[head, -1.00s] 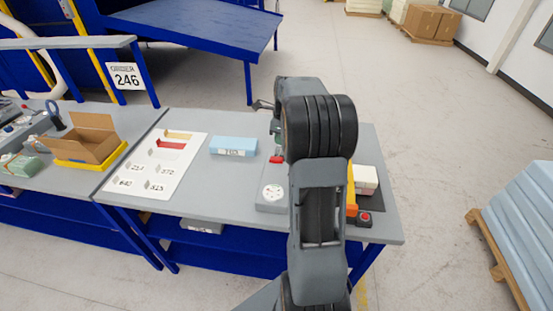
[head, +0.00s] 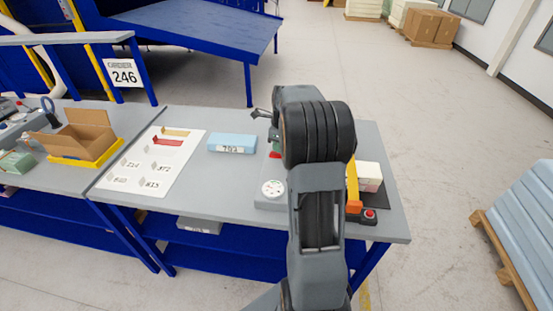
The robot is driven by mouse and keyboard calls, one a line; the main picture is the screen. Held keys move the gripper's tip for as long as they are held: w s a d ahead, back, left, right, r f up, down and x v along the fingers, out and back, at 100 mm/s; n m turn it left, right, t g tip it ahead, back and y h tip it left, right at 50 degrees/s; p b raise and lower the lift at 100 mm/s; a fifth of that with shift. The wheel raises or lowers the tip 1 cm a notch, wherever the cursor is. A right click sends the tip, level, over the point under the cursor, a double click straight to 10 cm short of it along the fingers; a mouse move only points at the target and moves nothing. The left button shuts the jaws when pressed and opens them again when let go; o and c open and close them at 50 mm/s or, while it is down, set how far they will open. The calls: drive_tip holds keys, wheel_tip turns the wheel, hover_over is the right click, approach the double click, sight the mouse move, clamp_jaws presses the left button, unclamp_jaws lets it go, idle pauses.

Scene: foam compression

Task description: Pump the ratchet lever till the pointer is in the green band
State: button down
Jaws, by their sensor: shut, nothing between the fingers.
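A grey device with a white round dial (head: 272,189) stands on the table, partly hidden behind my arm. The dial's pointer and green band are too small to read. Small red (head: 275,155) and green (head: 276,143) parts show behind the dial. A yellow bar with an orange end (head: 353,206) shows just right of my arm; I cannot tell whether it is the ratchet lever. My gripper (head: 261,113) is shut and empty, to the left of my wrist, over the table's far side. I cannot tell whether it touches anything.
A white foam block (head: 369,172) lies on a dark mat, with a red button box (head: 369,216) in front. A blue foam block (head: 232,143) and a sample board (head: 134,181) lie to the left. A cardboard box (head: 88,137) is further left.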

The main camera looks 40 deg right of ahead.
sight(279, 157)
drive_tip(key=shift+f, duration=0.55)
drive_tip(key=shift+f+b, duration=1.45)
drive_tip(key=shift+f, duration=0.65)
drive_tip(key=shift+s+r, duration=0.1)
drive_tip(key=shift+s+d+r+p, duration=0.2)
drive_tip(key=shift+s+d, duration=0.25)
drive_tip(key=shift+s, duration=0.15)
drive_tip(key=shift+s+d+r+p, duration=0.2)
drive_tip(key=shift+s+d, duration=0.2)
drive_tip(key=shift+s, duration=0.15)
wheel_tip(279, 157, up, 14)
drive_tip(key=s, duration=0.1)
drive_tip(key=shift+d+b, duration=0.3)
drive_tip(key=shift+d, duration=0.1)
